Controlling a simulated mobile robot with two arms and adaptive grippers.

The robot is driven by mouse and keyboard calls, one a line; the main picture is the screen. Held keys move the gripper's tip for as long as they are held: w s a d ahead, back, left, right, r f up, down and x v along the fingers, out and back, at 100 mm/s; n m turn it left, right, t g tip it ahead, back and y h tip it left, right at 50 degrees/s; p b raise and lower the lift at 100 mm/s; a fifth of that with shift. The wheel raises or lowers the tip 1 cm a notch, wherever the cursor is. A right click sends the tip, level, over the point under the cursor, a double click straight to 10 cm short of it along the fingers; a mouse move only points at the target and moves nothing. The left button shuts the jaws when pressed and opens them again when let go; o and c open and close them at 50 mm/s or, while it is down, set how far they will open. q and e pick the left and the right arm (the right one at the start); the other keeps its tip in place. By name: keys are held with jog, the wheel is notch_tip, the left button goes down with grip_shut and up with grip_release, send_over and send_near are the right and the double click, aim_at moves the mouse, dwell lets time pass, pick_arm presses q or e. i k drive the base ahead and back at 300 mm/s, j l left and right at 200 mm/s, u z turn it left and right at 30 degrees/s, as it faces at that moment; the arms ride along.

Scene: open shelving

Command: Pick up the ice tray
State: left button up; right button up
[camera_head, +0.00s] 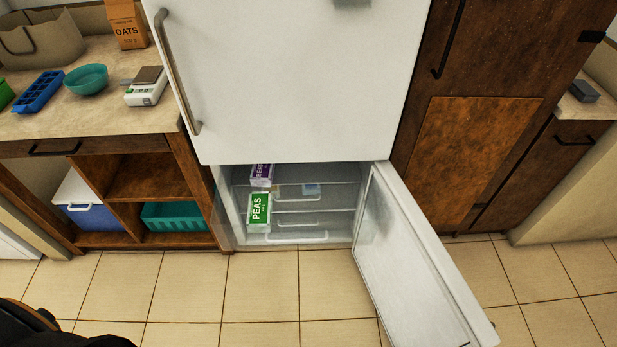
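The blue ice tray (39,92) lies on the beige countertop (110,120) at the left. Its rows of compartments face up. It sits left of a teal bowl (86,79), with a green item partly cut off at its other side. Neither of my grippers shows in the head view. Only a dark rounded part, probably mine, shows at the bottom left corner, far below the tray.
The white fridge's lower freezer door (419,265) stands open to the right over the tiled floor. Inside are a peas box (259,211) and a purple box (262,174). A kitchen scale (147,88), an oats box (127,24) and a bag (42,42) stand on the counter. The floor before the counter is clear.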

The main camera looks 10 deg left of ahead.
aim_at(32, 102)
jog(key=u, duration=1.9)
jog(key=i+j+u, duration=0.1)
jog(key=i, duration=0.8)
